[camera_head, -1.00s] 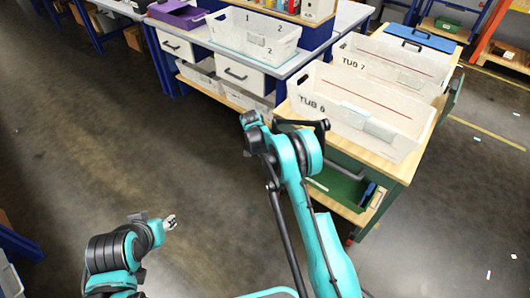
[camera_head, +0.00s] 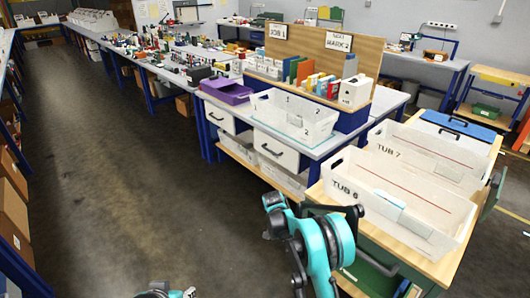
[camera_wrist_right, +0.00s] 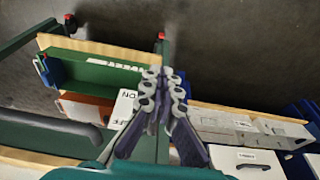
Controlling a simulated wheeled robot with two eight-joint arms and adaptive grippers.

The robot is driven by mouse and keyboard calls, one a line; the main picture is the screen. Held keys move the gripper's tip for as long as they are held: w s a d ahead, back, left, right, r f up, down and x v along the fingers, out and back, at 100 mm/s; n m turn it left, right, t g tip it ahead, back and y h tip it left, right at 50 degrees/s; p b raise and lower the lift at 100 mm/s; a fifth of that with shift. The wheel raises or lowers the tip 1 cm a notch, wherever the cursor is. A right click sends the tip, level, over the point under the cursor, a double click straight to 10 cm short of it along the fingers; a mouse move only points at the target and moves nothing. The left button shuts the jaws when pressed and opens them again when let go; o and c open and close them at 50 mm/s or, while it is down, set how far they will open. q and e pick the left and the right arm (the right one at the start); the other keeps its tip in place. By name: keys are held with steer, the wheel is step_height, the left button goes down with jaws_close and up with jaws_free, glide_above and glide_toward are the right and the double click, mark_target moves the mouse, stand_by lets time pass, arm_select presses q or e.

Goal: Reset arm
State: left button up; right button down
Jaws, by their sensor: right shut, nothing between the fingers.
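My right gripper (camera_wrist_right: 165,78) is shut and empty in the right wrist view.
The cart carries white tubs marked TUB 6 (camera_head: 390,205) and TUB 7 (camera_head: 430,155) close beside my right arm. A bench with a white bin (camera_head: 292,118) and a purple tray (camera_head: 226,92) stands beyond. The floor (camera_head: 120,190) at left is open.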

steer(key=s+d+r+n+t, duration=0.1)
steer(key=s+r+n, duration=0.1)
steer(key=s+r, duration=0.35)
steer(key=s+d+r+n+y, duration=0.1)
steer(key=s+r, duration=0.2)
steer(key=r, duration=0.6)
steer(key=s+d+r+n+t, duration=0.15)
steer(key=s+r, duration=0.25)
steer(key=r, duration=0.4)
steer(key=s+r+n+t, duration=0.1)
steer(key=s+n, duration=0.2)
steer(key=s, duration=0.8)
steer(key=s+d+r+n+t+y, duration=0.1)
steer(key=s+r+n+t, duration=0.1)
steer(key=s, duration=0.9)
steer(key=shift+n, duration=0.45)
